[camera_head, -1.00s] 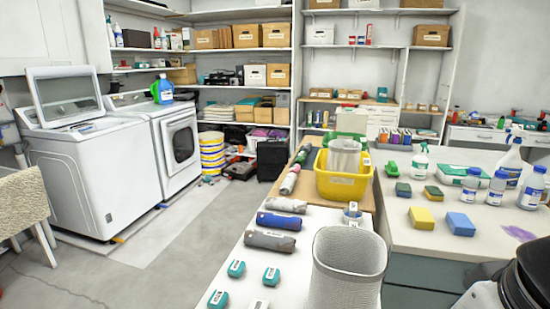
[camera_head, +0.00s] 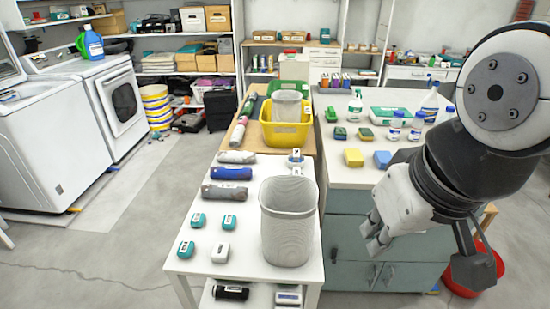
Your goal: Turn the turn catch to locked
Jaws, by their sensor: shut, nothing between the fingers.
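My gripper (camera_head: 370,237) is at the right, in front of the grey-teal cabinet (camera_head: 340,228) under the right-hand counter. Its light fingers point down and left, and it is shut and empty. The cabinet has a drawer front above and two doors below, with small fittings near the seam between the doors. I cannot make out which fitting, if any, is the turn catch, or how it is turned. My arm and gripper cover the right part of the cabinet.
A white table (camera_head: 238,262) with a grey bin (camera_head: 289,222) stands left of my gripper. A yellow tub (camera_head: 287,134) stands behind it. Bottles and sponges are on the counter (camera_head: 352,178). A red bucket (camera_head: 461,287) is on the floor at right. Floor is clear at left.

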